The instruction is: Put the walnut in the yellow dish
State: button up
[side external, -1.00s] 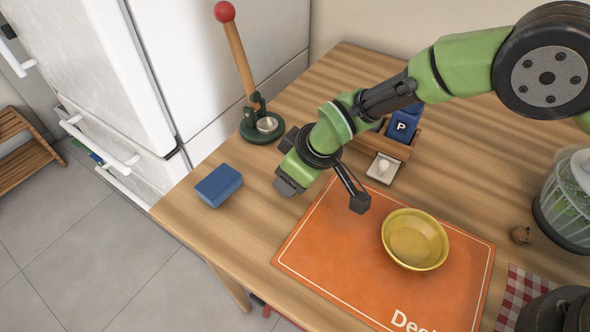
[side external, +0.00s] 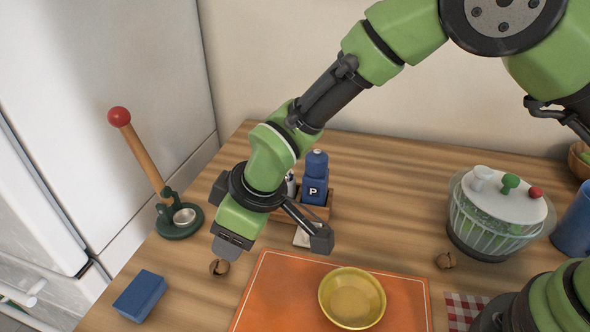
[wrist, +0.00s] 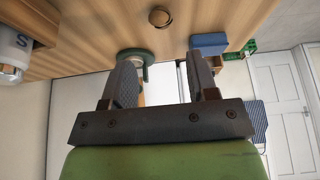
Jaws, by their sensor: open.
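The yellow dish (side external: 352,298) sits empty on the orange mat in the side view. A small round brown thing with a dark slit (side external: 219,267) lies on the wooden counter left of the mat; it also shows in the wrist view (wrist: 160,17). A second small brown lump (side external: 446,260) lies right of the mat. I cannot tell surely which of the two is the walnut. My gripper (side external: 231,246) points down just above the slitted thing, partly overlapping it. In the wrist view my gripper (wrist: 162,65) is open with nothing between its fingers, and the slitted thing is beyond the fingertips.
A blue sponge (side external: 140,296) lies at the front left. A green-based press with a red knob (side external: 179,217) stands behind it. A wooden caddy holding a blue P bottle (side external: 314,180) is behind my gripper. A salad spinner (side external: 497,222) stands at the right.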

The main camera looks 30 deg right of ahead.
jog(key=d+r+m+t, duration=0.1)
jog(key=d+r+m, duration=0.2)
jog(key=d+r, duration=0.65)
jog(key=s+d+r+m+t, duration=0.1)
jog(key=s+d+r+m, duration=0.5)
jog(key=s+d+r, duration=0.5)
jog(key=shift+s+d+r+m+t+h, duration=0.4)
jog(key=shift+d+r, duration=0.05)
jog(key=shift+r, duration=0.4)
jog(key=shift+o, duration=0.5)
jog(key=s+d+m+t, duration=0.1)
jog(key=s+d+m, duration=0.2)
jog(key=s, duration=0.5)
jog(key=shift+f+h, duration=0.3)
jog(key=shift+f, duration=0.1)
jog(key=shift+w, duration=0.1)
